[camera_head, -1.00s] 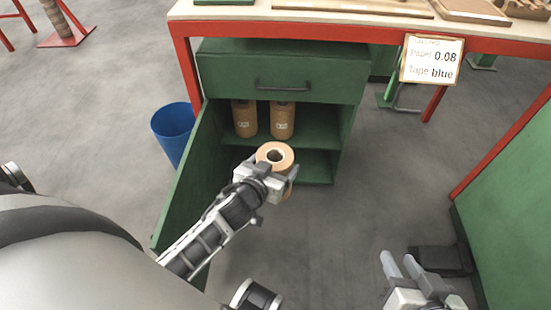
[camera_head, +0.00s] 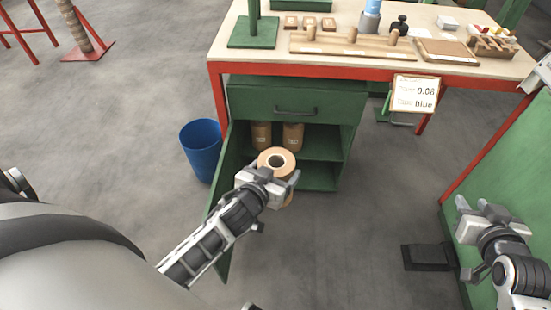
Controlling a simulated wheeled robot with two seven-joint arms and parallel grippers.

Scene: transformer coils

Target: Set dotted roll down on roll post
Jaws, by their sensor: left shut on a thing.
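A brown paper roll (camera_head: 288,164) with a dark centre hole is upright in my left gripper (camera_head: 281,184), in front of the open cabinet. The gripper is shut on it and hides part of its side. I cannot make out dots on it. A green stand (camera_head: 252,32) with a square base and an upright post is on the left of the table; its top is cut off by the picture edge. It may be the roll post. My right gripper (camera_head: 474,205) is open and empty at the lower right, far from the roll.
Two rolls (camera_head: 292,137) stand inside the cabinet (camera_head: 322,142), whose door hangs open. A blue bin (camera_head: 201,150) stands left of it. The red-edged table (camera_head: 400,68) holds a wooden rack, small trays and tools. A green panel (camera_head: 500,170) is on the right.

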